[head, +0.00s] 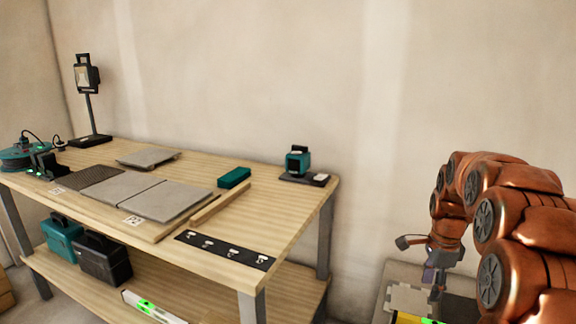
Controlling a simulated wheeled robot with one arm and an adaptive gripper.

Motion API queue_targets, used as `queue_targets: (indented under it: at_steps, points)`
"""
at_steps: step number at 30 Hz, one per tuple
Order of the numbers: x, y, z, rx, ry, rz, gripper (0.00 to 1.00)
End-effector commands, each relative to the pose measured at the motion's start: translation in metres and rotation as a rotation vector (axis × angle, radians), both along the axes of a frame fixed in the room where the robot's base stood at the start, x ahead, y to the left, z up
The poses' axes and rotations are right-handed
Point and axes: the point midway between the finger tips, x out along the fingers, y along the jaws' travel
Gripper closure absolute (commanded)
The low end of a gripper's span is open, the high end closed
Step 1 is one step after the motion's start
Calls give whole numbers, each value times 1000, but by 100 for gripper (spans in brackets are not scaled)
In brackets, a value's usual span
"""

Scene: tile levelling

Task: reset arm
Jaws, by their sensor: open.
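My orange-brown arm fills the right side of the head view, arching over and down. My gripper (437,287) hangs from its end, pointing downward, to the right of the workbench. It is open, with nothing visible in it. It is above or in front of a low grey surface (400,272); the exact gap cannot be told. The arm hides part of that surface.
The wooden workbench (275,225) carries grey tiles (172,200), a teal block (234,178), a teal device (298,160), a dark strip with several metal pieces (225,250) and a work lamp (87,78). Toolboxes (103,258) and a spirit level (152,307) lie on its lower shelf.

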Motion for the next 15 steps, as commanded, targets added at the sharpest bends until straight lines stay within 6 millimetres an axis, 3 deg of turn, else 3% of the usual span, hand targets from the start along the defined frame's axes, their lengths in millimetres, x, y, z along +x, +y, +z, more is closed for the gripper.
queue_targets:
  at_steps: [1,3,15]
  points:
    - [-10,11,24,3,4,54,48]
    - [-22,23,42,7,8,131,48]
    - [-100,85,132,31,35,568,48]
